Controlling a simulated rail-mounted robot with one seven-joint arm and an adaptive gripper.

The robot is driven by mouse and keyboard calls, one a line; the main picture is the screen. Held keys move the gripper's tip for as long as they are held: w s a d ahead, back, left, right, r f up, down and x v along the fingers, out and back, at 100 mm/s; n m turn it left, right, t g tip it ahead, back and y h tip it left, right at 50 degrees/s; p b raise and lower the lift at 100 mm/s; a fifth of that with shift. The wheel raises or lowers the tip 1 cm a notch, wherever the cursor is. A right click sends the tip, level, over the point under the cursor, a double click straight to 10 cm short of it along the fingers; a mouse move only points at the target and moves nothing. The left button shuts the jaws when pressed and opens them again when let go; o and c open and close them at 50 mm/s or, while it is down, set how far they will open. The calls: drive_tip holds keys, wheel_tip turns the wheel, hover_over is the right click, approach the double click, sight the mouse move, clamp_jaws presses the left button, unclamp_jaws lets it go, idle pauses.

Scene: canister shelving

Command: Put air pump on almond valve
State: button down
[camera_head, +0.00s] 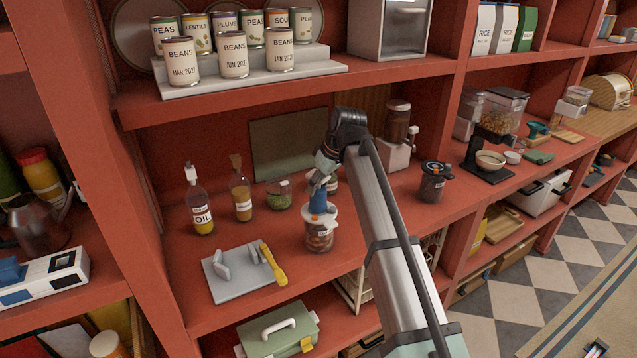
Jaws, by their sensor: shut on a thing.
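A blue air pump (318,202) stands upright at the white lid of a clear canister with brown contents (320,236), on the red middle shelf. This seems to be the almond canister, but its label is too small to read. My gripper (321,184) comes from above and is shut on the top of the pump. The pump's lower end appears to meet the lid at the valve; I cannot tell whether it is seated, as the valve itself is hidden.
A second canister with a dark lid (433,183) stands to the right, beyond my arm. A grey board (236,288) with a yellow-handled tool (273,263) lies at the front left. An oil bottle (199,205), another bottle (240,192) and a green jar (279,195) stand behind.

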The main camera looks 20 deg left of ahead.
drive_tip(key=shift+f, duration=0.1)
drive_tip(key=shift+c, duration=2.3)
unclamp_jaws()
drive_tip(key=b+v, duration=0.3)
drive_tip(key=v, duration=0.9)
